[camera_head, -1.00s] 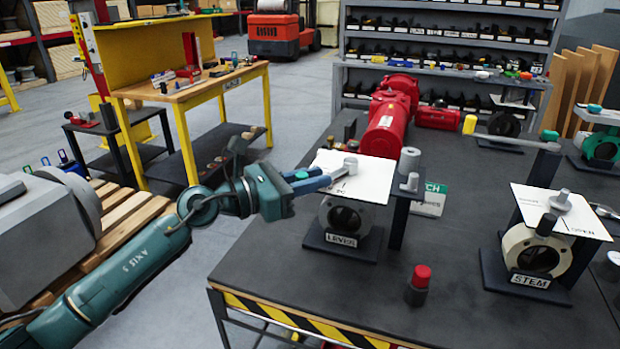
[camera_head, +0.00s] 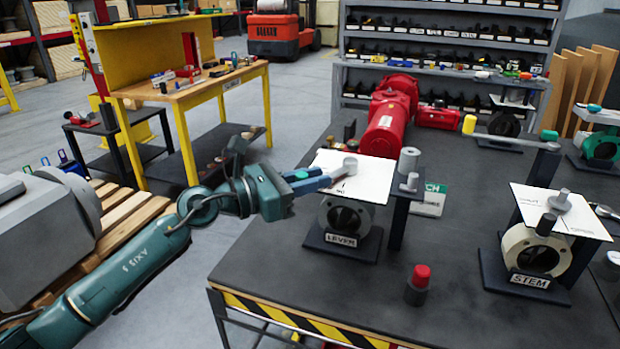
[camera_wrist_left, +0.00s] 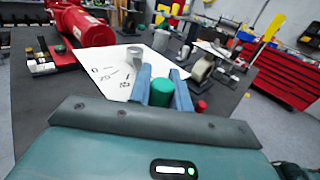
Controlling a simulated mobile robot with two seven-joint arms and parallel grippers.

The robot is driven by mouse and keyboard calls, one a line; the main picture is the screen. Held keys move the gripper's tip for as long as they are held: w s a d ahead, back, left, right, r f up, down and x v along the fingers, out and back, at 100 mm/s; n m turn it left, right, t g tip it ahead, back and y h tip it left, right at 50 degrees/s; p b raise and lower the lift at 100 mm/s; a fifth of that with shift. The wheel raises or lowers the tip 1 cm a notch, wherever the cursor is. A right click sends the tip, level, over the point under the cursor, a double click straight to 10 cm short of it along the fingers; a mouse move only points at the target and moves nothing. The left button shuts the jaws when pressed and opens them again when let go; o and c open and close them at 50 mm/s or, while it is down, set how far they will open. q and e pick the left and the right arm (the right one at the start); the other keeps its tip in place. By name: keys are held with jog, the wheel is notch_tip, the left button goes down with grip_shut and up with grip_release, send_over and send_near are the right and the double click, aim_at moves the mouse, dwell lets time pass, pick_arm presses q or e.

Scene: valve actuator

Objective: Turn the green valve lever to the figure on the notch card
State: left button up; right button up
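The valve labelled LEVER (camera_head: 341,240) stands near the table's left side. A white plate (camera_head: 372,185) with a grey hub tops it; the wrist view shows figures on this plate (camera_wrist_left: 105,88), including a 0, others hard to read. The green lever grip (camera_wrist_left: 160,93) stands between my left gripper's (camera_wrist_left: 161,84) two blue fingers, which appear to press on it from both sides.
A valve labelled STEM (camera_head: 537,249) stands to the right. A red-capped dark cylinder (camera_head: 418,287) stands near the front edge. A red motor (camera_head: 388,120) lies behind the plate. A grey cylinder on a post (camera_head: 409,160) stands close to the plate's right.

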pick_arm(q)
jog(key=o, duration=0.4)
jog(key=shift+d, duration=0.15)
jog(key=shift+o, duration=0.2)
jog(key=shift+a, duration=0.35)
jog(key=b+v, duration=0.4)
jog(key=v, duration=0.8)
jog(key=shift+s+a, duration=0.2)
jog(key=shift+s, duration=0.1)
pick_arm(e)
jog(key=shift+w+a+f+y, duration=0.15)
jog(key=shift+a+f, duration=0.1)
jog(key=shift+f, duration=0.2)
jog(key=shift+w+a+f+y, duration=0.15)
jog(key=shift+a+f, duration=0.1)
jog(key=shift+f, duration=0.15)
pick_arm(q)
jog(key=shift+r, duration=0.1)
jog(key=shift+c, duration=0.3)
pick_arm(e)
jog(key=shift+t, duration=0.3)
